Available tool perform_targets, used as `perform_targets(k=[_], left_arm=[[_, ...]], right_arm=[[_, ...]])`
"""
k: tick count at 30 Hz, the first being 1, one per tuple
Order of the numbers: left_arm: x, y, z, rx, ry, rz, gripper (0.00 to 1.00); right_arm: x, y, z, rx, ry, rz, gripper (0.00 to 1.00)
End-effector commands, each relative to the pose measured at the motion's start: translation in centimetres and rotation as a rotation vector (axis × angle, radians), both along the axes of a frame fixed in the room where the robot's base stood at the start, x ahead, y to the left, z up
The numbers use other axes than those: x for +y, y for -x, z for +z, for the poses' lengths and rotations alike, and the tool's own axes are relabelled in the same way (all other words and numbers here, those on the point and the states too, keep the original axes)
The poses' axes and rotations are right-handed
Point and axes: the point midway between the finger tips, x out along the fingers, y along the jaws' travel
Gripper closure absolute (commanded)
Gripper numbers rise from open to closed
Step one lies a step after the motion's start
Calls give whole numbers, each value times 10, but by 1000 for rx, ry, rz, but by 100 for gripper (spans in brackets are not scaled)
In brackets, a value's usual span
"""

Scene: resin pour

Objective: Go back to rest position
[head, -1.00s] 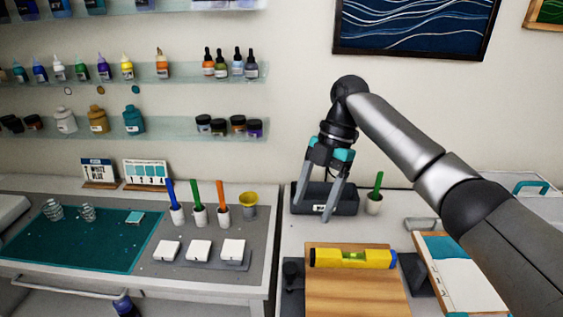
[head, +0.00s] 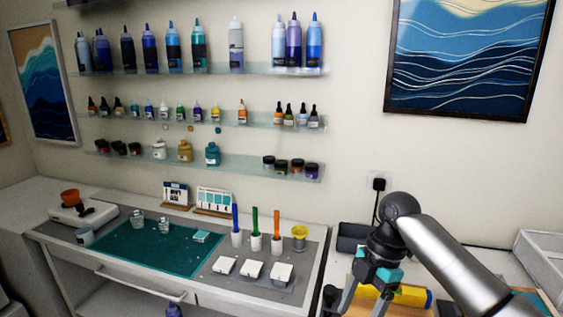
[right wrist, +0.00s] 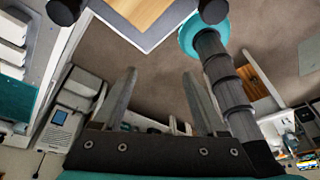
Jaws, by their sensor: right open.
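My right gripper (head: 364,300) is at the lower right of the head view, in front of the right-hand bench, with its fingers apart and pointing down. In the right wrist view the two fingers of my right gripper (right wrist: 158,95) are spread with nothing between them. Beyond them are the floor (right wrist: 165,65) and furniture. A yellow level (head: 412,296) lies behind the gripper, partly hidden by it. My left gripper is in neither view.
The left bench carries a teal mat (head: 150,252), white square blocks (head: 253,270), several coloured sticks in white holders and a yellow cup (head: 299,236). A dark bin (head: 351,236) stands at the back of the right bench. Shelves of bottles (head: 200,122) hang above.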

Motion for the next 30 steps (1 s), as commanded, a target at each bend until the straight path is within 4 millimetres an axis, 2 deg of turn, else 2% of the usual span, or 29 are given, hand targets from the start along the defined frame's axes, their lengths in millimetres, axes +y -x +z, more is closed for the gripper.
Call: perform_targets(k=[1, 4, 9, 15, 22, 30], left_arm=[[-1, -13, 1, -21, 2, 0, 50], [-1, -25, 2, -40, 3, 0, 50], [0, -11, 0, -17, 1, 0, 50], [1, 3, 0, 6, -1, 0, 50], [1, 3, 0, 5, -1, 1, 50], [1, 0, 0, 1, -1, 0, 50]], right_arm=[[7, 9, -15, 8, 7, -27, 26], [21, 25, -40, 8, 25, -108, 26], [43, 57, -79, 2, 39, -297, 26], [59, 97, -110, -4, 34, -570, 26], [59, 142, -128, -2, 22, -944, 26], [29, 192, -129, -15, 29, -1403, 26]])
